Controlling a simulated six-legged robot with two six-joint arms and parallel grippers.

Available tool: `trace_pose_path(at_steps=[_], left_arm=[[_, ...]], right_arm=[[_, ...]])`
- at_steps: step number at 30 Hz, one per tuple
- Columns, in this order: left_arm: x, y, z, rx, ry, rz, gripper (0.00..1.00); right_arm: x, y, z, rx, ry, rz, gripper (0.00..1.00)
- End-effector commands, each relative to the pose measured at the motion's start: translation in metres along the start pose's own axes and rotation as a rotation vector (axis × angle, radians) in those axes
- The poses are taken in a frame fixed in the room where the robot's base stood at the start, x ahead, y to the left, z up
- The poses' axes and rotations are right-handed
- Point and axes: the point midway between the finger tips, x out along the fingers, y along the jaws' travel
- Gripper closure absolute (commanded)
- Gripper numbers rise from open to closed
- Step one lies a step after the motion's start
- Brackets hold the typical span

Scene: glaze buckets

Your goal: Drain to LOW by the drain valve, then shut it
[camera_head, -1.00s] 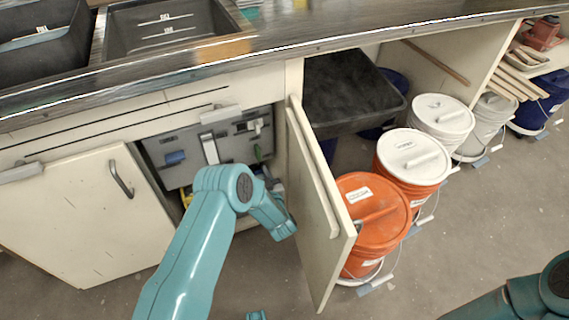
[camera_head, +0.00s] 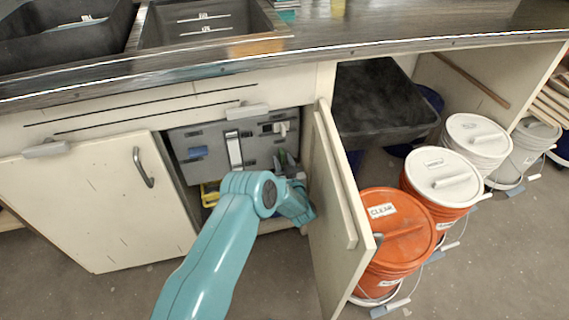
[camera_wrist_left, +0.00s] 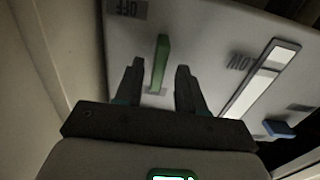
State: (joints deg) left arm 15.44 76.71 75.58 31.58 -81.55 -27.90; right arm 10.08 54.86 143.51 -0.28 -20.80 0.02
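A grey panel (camera_head: 208,140) sits in the open cabinet under the counter. It bears an upright white level strip (camera_head: 234,150), a blue part (camera_head: 196,152) and a green handle (camera_head: 281,158). In the left wrist view the green handle (camera_wrist_left: 160,63) stands between the two spread fingers of my left gripper (camera_wrist_left: 160,72), with gaps on both sides. An upside-down LOW label (camera_wrist_left: 243,61) lies beside the white strip (camera_wrist_left: 262,78), and an OFF label (camera_wrist_left: 127,9) lies near the handle. In the head view my left arm mostly hides its gripper. My right gripper is out of view.
An open cabinet door (camera_head: 335,215) stands just right of my left arm. A closed-looking door (camera_head: 100,205) is at left. An orange bucket (camera_head: 393,240) marked CLEAR and other buckets stand at right. A black basin (camera_head: 380,100) is behind them. Sinks are above.

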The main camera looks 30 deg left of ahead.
Motion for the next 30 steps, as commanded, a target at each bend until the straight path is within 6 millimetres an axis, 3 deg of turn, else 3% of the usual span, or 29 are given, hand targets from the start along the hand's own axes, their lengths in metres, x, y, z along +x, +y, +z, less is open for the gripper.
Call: trace_pose_path(at_steps=[4,6,8,20,30], left_arm=[[-0.001,0.002,0.0,0.0,0.0,0.002,0.61],[-0.002,0.004,0.0,0.0,-0.001,0.003,0.83],[-0.002,0.004,0.0,0.0,-0.001,0.003,1.0],[-0.002,0.003,0.001,0.041,-0.001,0.002,1.0],[-0.002,0.005,0.002,0.274,0.0,0.002,1.0]], right_arm=[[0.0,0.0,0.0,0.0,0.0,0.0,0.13],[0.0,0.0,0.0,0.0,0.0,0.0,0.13],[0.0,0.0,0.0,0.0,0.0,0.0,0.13],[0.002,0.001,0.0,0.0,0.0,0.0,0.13],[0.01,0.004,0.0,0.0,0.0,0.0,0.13]])
